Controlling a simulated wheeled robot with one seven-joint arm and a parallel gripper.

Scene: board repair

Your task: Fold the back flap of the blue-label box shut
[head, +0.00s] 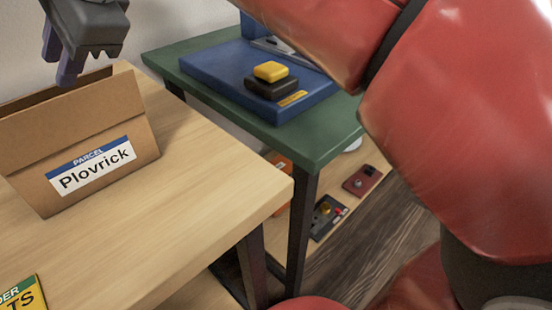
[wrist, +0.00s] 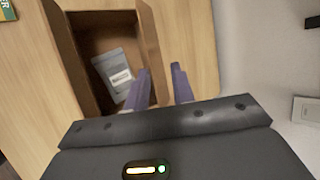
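The blue-label box (head: 75,150), marked "Plovrick", stands at the left of the wooden table in the head view. Its top is open in the wrist view, and a grey packet (wrist: 115,75) lies inside. The back flap (head: 50,92) shows as a dark strip behind the front in the head view; in the wrist view the back flap (wrist: 149,35) stands up along the box's right side. My gripper (head: 57,72) is above the back of the box, fingers pointing down. In the wrist view my gripper (wrist: 161,68) has a gap between its fingers, near the back flap's end. Contact is unclear.
The wooden table (head: 190,200) is clear right of the box. A yellow-green label item (head: 22,295) lies at its front left. A wall is behind the box.

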